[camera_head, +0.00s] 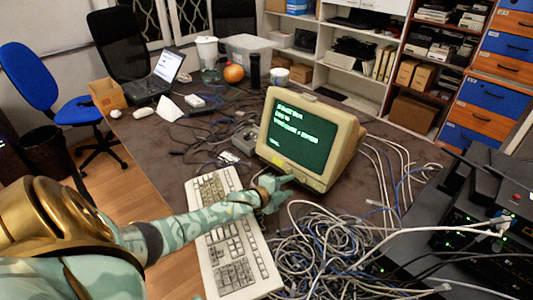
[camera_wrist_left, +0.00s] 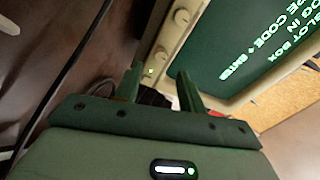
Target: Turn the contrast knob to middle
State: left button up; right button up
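A beige CRT monitor (camera_head: 352,143) with green text on its screen stands on the desk. In the left wrist view its bezel (camera_wrist_left: 206,44) shows two round knobs, one (camera_wrist_left: 183,18) farther along and one (camera_wrist_left: 159,58) nearer the corner, with a small green light (camera_wrist_left: 150,71) beside it. I cannot tell which knob is the contrast one. My left gripper (camera_head: 282,188) is at the lower front of the monitor. In the left wrist view the gripper (camera_wrist_left: 158,82) has its fingers apart, pointing toward the bezel's knob corner, with nothing held. My right gripper is not in view.
A beige keyboard (camera_head: 232,240) lies under my left arm. Tangled cables (camera_head: 320,245) cover the desk in front of the monitor. Black network gear (camera_head: 480,215) stands at the right. A laptop (camera_head: 160,72) and an orange ball (camera_head: 233,73) are at the back.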

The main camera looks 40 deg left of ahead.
pick_arm(q)
jog(key=p+v, duration=0.2)
jog(key=v, duration=0.9)
jog(key=shift+p, duration=0.35)
jog(key=shift+f, duration=0.1)
